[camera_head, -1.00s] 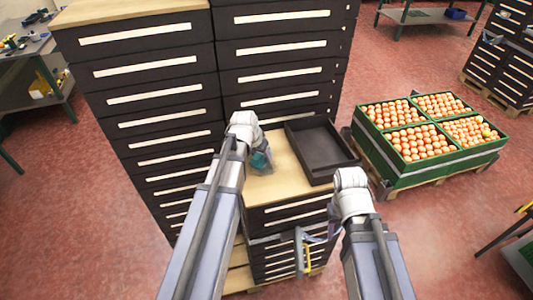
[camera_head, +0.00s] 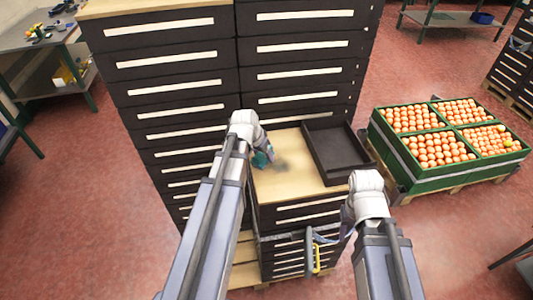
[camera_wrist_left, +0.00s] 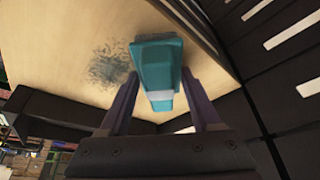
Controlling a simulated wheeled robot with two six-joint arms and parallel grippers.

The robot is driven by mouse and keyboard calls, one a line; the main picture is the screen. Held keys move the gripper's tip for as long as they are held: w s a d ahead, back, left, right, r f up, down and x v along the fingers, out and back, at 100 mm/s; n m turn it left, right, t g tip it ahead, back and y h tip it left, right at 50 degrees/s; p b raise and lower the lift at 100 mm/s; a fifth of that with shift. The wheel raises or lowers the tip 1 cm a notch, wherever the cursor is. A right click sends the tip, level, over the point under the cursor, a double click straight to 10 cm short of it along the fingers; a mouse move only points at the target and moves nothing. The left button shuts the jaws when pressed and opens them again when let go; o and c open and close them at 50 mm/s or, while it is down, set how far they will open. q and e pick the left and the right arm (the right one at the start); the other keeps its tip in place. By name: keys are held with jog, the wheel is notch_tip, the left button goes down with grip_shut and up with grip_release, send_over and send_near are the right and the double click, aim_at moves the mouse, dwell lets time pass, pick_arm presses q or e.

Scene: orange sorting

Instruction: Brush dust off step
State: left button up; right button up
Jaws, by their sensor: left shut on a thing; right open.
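The step is the low dark cabinet with a pale wooden top (camera_head: 290,188), in the middle of the head view. A grey dust patch (camera_head: 283,164) lies on its left part, and it also shows in the left wrist view (camera_wrist_left: 108,70). My left gripper (camera_head: 264,154) is shut on a teal brush (camera_wrist_left: 157,62). The brush is over the wooden top, just beside the dust; whether it touches the wood I cannot tell. My right gripper (camera_head: 326,237) is low in front of the cabinet's drawers, open, with its fingers partly hidden.
A dark open tray (camera_head: 338,152) sits on the right of the wooden top. Tall drawer cabinets (camera_head: 170,85) stand behind and to the left. A green crate of oranges (camera_head: 412,173) stands on a pallet at the right. Red floor is clear at the left.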

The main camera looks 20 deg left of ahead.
pick_arm(q)
jog(key=shift+s+d+f, duration=0.1)
jog(key=shift+s+d, duration=0.4)
jog(key=shift+s, duration=0.3)
jog(key=shift+w, duration=0.1)
jog(key=shift+w+d, duration=0.55)
jog(key=shift+d, duration=0.2)
jog(key=shift+w+d, duration=0.55)
jog(key=shift+d, duration=0.3)
jog(key=shift+w+d, duration=0.5)
jog(key=shift+d, duration=0.3)
jog(key=shift+w+d, duration=0.5)
jog(key=shift+d, duration=0.25)
